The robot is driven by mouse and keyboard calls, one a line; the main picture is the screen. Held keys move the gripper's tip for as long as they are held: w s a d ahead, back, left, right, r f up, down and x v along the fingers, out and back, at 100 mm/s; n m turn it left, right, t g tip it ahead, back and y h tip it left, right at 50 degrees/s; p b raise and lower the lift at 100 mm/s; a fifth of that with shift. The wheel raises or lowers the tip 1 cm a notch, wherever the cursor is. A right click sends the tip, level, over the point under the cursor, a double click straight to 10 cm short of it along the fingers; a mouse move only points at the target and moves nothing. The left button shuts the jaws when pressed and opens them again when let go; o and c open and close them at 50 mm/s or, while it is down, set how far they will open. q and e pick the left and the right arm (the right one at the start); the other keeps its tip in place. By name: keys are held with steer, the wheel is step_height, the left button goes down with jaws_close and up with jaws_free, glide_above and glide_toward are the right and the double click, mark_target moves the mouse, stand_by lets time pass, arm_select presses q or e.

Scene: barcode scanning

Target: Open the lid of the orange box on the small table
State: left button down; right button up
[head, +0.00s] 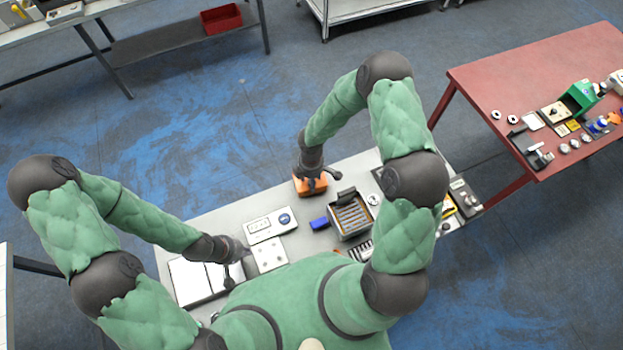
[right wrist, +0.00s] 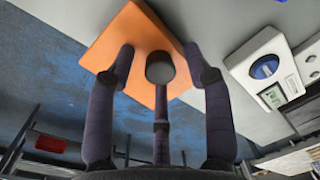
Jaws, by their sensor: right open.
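The orange box (head: 311,187) sits near the back edge of the small grey table (head: 200,222). In the right wrist view its flat orange top (right wrist: 132,38) fills the upper middle and looks closed. My right gripper (head: 318,181) is at the box and partly covers it in the head view. In the right wrist view its fingers (right wrist: 160,62) are spread in front of the orange surface, with nothing between them; whether they touch it I cannot tell. My left gripper (head: 234,266) is low over white panels (head: 200,280) at the table's left end; its fingers are too small to read.
A white device with a blue round dial (head: 270,226) and a white plate (head: 268,255) lie mid-table. A blue block (head: 319,223) and a grey tray of rods (head: 352,216) are right of them. A red table (head: 540,75) with small parts stands at right.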

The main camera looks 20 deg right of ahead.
jaws_close()
arm_select(q)
steer(key=shift+r, duration=0.15)
arm_select(e)
steer(key=shift+r, duration=0.1)
